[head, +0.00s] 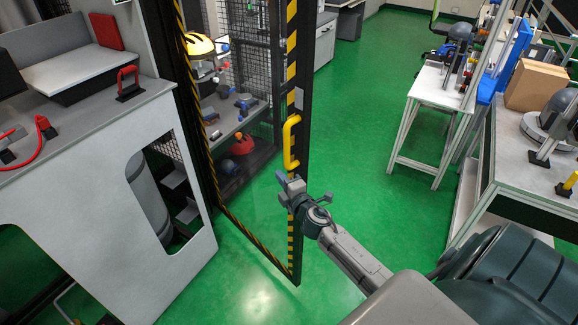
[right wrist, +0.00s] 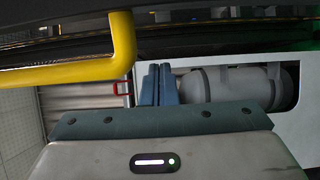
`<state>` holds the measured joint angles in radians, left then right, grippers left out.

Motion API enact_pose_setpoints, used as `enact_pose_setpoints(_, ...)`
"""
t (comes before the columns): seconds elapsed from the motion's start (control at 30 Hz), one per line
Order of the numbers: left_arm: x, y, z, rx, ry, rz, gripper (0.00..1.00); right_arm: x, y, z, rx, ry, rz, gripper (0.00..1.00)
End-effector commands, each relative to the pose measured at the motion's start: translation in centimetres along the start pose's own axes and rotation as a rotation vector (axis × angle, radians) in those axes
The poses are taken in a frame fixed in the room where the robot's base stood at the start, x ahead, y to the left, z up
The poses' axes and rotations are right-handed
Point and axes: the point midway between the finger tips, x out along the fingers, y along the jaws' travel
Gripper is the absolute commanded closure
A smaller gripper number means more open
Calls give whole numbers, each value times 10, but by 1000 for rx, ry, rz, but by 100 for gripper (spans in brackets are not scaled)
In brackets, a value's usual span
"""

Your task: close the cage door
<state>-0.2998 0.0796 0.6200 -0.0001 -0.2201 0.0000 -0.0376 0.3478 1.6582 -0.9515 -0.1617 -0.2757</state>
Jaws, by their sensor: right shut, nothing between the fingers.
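The cage door (head: 246,205) is a clear panel with black frame bars and yellow-black striped edging. It appears to stand open, its free edge out over the green floor. A yellow bar handle (head: 291,142) is fixed upright on that edge. My right gripper (head: 288,184) is shut and empty just below the handle, close to the door's edge. In the right wrist view the shut fingertips (right wrist: 159,84) are beside the bent yellow handle (right wrist: 85,68), which is to their upper left. I cannot tell whether they touch the door. My left gripper is not in view.
The drop tower's mesh cage (head: 250,40) is behind the door, with a yellow helmet (head: 199,46) inside. A grey cabinet (head: 75,200) stands at the left. Benches with a cardboard box (head: 537,86) are at the right. The green floor (head: 365,110) between is clear.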

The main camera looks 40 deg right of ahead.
Motion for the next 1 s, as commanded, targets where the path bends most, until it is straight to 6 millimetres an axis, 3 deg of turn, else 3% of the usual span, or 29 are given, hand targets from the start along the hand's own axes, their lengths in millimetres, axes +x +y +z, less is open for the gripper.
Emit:
enact_pose_setpoints(0.07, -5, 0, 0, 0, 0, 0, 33, 15, 2, 0, 1, 0, 0, 100)
enact_pose_setpoints(0.2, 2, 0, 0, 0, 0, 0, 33, 18, -2, 24, -5, 0, -1, 100)
enact_pose_setpoints(0.33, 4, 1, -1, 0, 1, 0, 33, 21, -2, 34, -2, 0, -1, 100)
enact_pose_setpoints(1.0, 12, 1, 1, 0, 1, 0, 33, 22, -3, 47, -3, 32, -1, 100)
